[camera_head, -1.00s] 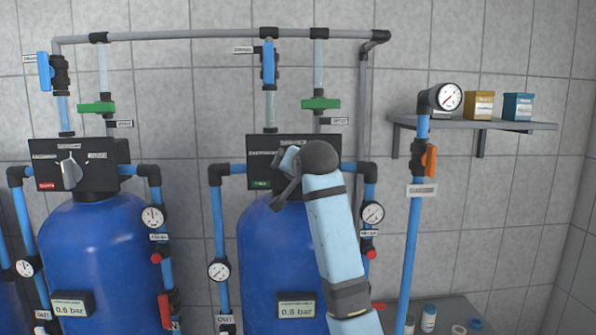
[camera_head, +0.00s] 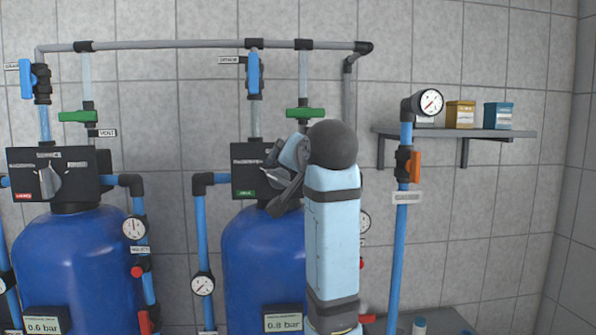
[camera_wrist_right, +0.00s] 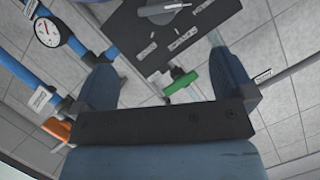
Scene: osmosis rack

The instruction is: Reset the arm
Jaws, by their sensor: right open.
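My right arm (camera_head: 333,240) rises from the bottom of the head view and stands nearly upright in front of the right blue tank (camera_head: 255,262). My right gripper (camera_head: 278,182) is in front of the black control head (camera_head: 247,160) on that tank and partly hides it. In the right wrist view, my right gripper (camera_wrist_right: 166,84) has its fingers spread wide, with nothing held between them. Beyond the fingers are the black control head with its grey knob (camera_wrist_right: 165,10) and a green valve handle (camera_wrist_right: 181,83). My left gripper is not in view.
A left blue tank (camera_head: 75,262) has its own control head. A grey pipe (camera_head: 200,44) runs overhead. An upright blue pipe (camera_head: 399,260) with an orange handle (camera_head: 415,167) and a wall shelf (camera_head: 455,133) stand to the right.

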